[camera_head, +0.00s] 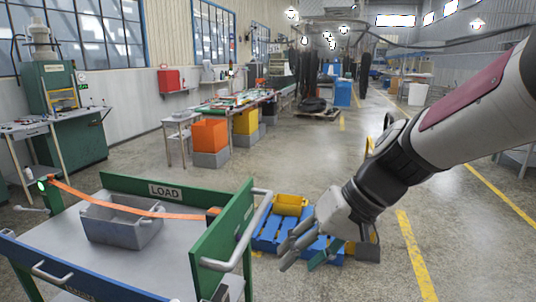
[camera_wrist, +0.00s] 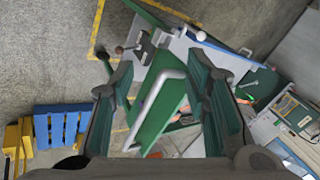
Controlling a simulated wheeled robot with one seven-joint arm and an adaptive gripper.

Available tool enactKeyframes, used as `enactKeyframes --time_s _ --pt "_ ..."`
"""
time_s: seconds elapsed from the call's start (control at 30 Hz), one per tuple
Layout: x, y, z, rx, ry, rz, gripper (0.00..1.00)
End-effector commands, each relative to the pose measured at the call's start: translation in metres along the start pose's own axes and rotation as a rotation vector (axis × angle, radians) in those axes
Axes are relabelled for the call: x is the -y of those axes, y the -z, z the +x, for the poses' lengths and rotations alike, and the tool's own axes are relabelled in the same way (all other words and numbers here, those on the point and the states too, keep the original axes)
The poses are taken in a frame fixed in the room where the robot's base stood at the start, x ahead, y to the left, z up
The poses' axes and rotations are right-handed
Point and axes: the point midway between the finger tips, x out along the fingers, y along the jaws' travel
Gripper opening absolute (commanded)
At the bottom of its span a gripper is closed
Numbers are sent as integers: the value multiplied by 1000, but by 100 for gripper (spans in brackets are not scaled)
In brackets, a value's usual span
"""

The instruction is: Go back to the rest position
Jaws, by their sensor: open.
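My gripper (camera_head: 303,250) hangs at the end of my arm in the head view, just right of the green-sided cart (camera_head: 222,240) and over the blue pallet. It is open, with nothing seen between its fingers. In the wrist view my gripper (camera_wrist: 160,75) has its two fingers spread apart. A green cart panel (camera_wrist: 158,112) with a grey handle shows in the gap, seemingly beyond the fingertips. An orange strap or hose (camera_head: 130,205) runs across the cart from a green-lit fitting at left to the right panel.
A grey bin (camera_head: 122,222) sits on the cart under the strap. The blue pallet (camera_head: 270,238) carries a yellow bin (camera_head: 290,204). A workbench (camera_head: 235,102) and an orange box (camera_head: 210,135) stand farther back. The floor right of the yellow line (camera_head: 415,255) looks clear.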

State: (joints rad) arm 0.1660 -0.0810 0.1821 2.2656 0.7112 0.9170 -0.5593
Motion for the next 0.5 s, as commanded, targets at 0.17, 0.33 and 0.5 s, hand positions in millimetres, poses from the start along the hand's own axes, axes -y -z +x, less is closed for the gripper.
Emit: enactKeyframes --time_s 0.17,0.33,0.5 --pt "-13 -48 -39 -26 -178 -18 43" --pt "-32 -90 -72 -79 -339 -12 43" --pt "-53 -123 -100 -149 -466 7 43"
